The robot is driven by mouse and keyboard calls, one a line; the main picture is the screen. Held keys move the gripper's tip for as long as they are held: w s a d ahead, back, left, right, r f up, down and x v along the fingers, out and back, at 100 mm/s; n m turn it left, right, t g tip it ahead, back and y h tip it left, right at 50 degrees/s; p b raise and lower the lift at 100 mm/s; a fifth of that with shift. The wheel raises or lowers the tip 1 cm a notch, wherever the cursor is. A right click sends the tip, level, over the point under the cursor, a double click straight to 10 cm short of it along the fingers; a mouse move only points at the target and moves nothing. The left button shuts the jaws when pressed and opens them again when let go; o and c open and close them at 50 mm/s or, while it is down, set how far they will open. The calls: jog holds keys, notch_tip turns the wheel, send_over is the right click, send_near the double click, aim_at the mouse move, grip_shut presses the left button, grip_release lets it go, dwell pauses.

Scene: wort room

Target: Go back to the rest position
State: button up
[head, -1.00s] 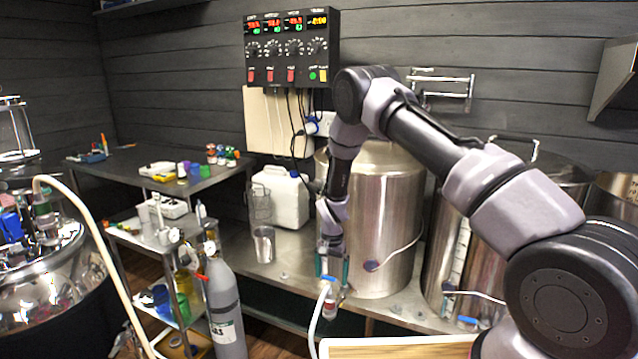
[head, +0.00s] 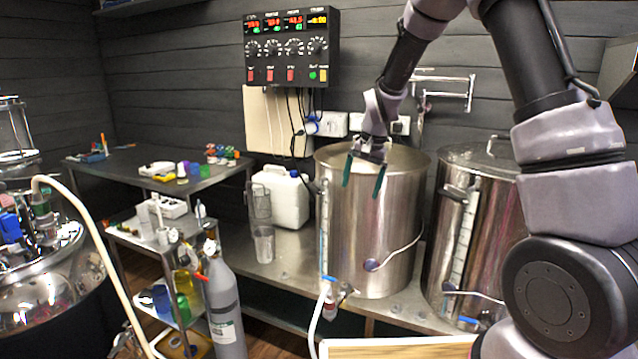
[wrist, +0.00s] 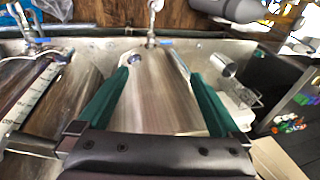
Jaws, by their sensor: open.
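My gripper (head: 364,178) is open and empty, with its two green fingers apart and pointing down. In the head view it is raised in front of the upper part of the middle steel kettle (head: 345,235). In the wrist view the green fingers (wrist: 165,90) stand wide apart with the kettle's steel wall (wrist: 160,100) between and beyond them, and nothing is held. The valve with the blue handle (head: 328,281) sits at the foot of the kettle, below my gripper, with a pale hose on it.
A second kettle (head: 462,235) stands to the right. A metal cup (head: 264,246) and a white canister (head: 285,196) are on the steel bench to the left. The control box (head: 291,48) hangs on the wall above. A grey gas cylinder (head: 222,310) stands in front.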

jog(key=s+d+r+t, duration=0.1)
jog(key=s+d+r, duration=0.4)
jog(key=r, duration=0.4)
jog(key=s+d+r+t, duration=0.1)
jog(key=s+d+r, duration=0.2)
jog(key=s+r, duration=0.45)
jog(key=s+d+r+t, duration=0.1)
jog(key=s+d+r, duration=0.1)
jog(key=s, duration=0.6)
jog(key=s+d+r+n+t, duration=0.1)
jog(key=s+d+r+t, duration=0.1)
jog(key=s, duration=0.6)
notch_tip(320, 180, up, 2)
jog(key=shift+s+d+r, duration=0.1)
jog(key=shift+s+d, duration=0.05)
jog(key=shift+d, duration=0.35)
